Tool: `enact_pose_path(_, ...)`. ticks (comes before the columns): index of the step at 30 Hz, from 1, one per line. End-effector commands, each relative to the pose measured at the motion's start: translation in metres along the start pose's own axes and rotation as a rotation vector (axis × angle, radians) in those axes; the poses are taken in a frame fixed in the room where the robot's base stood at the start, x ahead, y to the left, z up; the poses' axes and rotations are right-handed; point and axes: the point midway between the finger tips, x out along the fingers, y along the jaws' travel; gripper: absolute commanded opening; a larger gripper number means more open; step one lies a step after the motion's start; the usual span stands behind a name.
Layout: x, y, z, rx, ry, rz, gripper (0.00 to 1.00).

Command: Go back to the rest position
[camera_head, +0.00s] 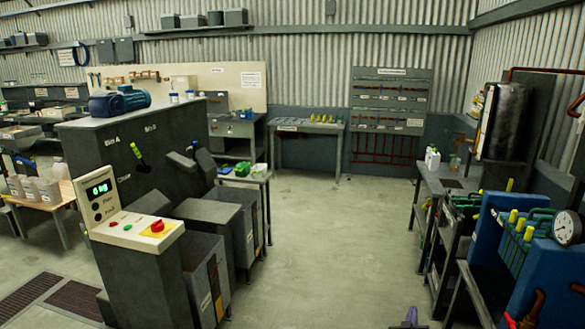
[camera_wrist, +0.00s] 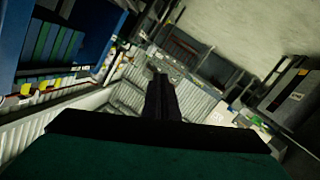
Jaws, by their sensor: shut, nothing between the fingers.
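My gripper (camera_wrist: 160,80) shows in the wrist view as dark fingers together at the centre, shut and empty. It points out into the room, with nothing touching its tips. The dark wrist body fills the bottom of that view. In the head view the gripper cannot be made out clearly; only a small purple and grey piece shows at the bottom edge, right of centre.
A control box with a display (camera_head: 103,190) stands at the left on grey machinery. At the right are a blue press with green plates (camera_head: 540,235), a gauge (camera_head: 567,228) and a side bench (camera_head: 450,182). The middle floor (camera_head: 335,235) is clear.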

Motion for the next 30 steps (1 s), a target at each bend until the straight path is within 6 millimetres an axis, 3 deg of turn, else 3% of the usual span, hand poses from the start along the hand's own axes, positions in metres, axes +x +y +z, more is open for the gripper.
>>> enact_pose_path(1,-0.008,-0.022,0.009,-0.004,-0.022,-0.049,0.00)
enact_pose_path(6,-0.037,-0.089,0.041,-0.018,-0.108,-0.211,0.00)
enact_pose_path(15,-0.111,-0.189,0.106,-0.051,-0.304,-0.482,0.00)
enact_pose_path(24,-0.211,-0.251,0.183,-0.105,-0.576,-0.714,0.00)
enact_pose_path(30,-0.283,-0.263,0.232,-0.150,-0.795,-0.823,0.00)
